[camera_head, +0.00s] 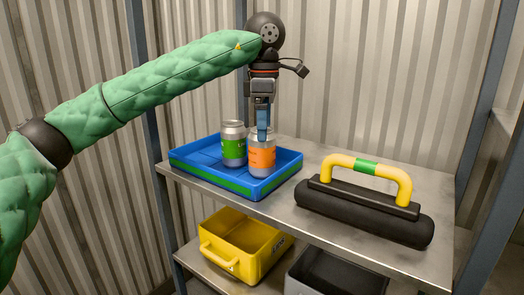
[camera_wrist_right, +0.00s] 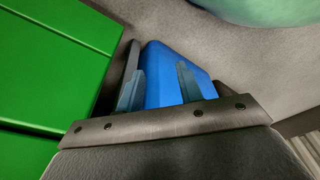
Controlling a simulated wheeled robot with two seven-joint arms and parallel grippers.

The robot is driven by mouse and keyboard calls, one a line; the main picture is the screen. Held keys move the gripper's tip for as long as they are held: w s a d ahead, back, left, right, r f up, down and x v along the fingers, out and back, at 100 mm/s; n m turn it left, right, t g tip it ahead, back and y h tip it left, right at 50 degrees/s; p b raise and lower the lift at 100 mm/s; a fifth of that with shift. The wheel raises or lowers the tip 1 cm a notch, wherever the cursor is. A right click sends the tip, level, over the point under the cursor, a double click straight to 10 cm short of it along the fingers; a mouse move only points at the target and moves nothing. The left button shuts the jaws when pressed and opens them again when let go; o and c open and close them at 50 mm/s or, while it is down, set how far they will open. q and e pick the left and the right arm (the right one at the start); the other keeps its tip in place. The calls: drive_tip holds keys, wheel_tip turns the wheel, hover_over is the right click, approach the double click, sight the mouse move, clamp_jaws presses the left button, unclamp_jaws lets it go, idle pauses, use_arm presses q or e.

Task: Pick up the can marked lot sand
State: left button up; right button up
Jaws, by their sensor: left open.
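Two silver-topped cans stand upright in a blue tray (camera_head: 196,170) on the metal shelf. One can has a green label (camera_head: 234,148); the can to its right has an orange label (camera_head: 262,160). The lettering is too small to read, so I cannot tell which is lot sand. My left gripper (camera_head: 264,134) points down over the orange-labelled can. It is open, with its fingertips at the can's top, and I cannot tell whether they touch it. My right gripper (camera_wrist_right: 159,88) shows only in the right wrist view, its fingers apart with a blue surface (camera_wrist_right: 162,72) behind them.
A black roller-shaped tool (camera_head: 365,213) with a yellow and green handle lies right of the tray. A yellow bin (camera_head: 240,245) and a grey bin (camera_head: 335,275) stand on the lower shelf. Blue-grey posts (camera_head: 150,100) frame the rack. A green panelled surface (camera_wrist_right: 50,70) fills the right wrist view's left side.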

sight(262, 153)
use_arm(q)
drive_tip(key=shift+f, duration=0.15)
drive_tip(key=f+p, duration=0.1)
drive_tip(key=f, duration=0.1)
drive_tip(key=f+p, duration=0.2)
drive_tip(key=shift+s+a, duration=0.15)
drive_tip(key=shift+s, duration=0.05)
drive_tip(key=shift+f, duration=0.35)
use_arm(e)
drive_tip(key=s+d+f, duration=0.2)
drive_tip(key=s+f, duration=0.2)
drive_tip(key=s, duration=0.2)
drive_tip(key=shift+d, duration=0.25)
use_arm(q)
drive_tip(key=c, duration=1.3)
